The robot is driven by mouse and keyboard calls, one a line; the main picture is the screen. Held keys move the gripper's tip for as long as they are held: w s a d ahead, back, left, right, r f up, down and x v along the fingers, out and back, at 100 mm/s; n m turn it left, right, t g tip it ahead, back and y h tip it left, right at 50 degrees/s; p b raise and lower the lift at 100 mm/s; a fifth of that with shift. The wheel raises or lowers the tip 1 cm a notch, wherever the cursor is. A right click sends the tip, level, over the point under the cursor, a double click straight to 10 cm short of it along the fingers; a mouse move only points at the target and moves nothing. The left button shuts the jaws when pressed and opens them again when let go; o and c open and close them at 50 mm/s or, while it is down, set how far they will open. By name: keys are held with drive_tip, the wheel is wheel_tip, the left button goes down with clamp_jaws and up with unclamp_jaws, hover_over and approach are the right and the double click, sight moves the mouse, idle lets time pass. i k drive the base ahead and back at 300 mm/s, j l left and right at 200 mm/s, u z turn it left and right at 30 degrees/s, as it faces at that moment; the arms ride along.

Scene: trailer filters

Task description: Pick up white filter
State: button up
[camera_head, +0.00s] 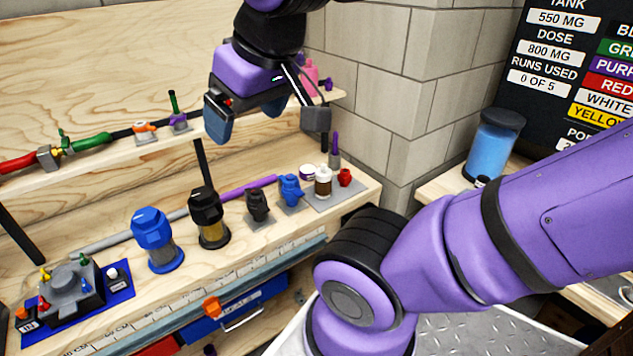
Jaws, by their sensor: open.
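A small filter with a white top and a brown band (323,182) stands upright near the right end of the lower wooden shelf. It is the whitest filter-like thing I see, but its label is too small to read. My gripper (266,120) is open and empty, above the lower shelf and up and to the left of this filter. Its fingers point down and are well apart from the things on the shelf. A white round cap with a purple band (307,172) sits just left of the filter.
A red fitting (345,177) is right of the filter; a blue valve (290,189) and a dark valve (257,205) are left. Black (208,218) and blue (155,240) canisters stand farther left. An upper shelf (60,175) holds pipes. A brick wall (385,90) rises behind right.

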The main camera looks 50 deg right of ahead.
sight(323, 175)
drive_tip(key=z, duration=1.35)
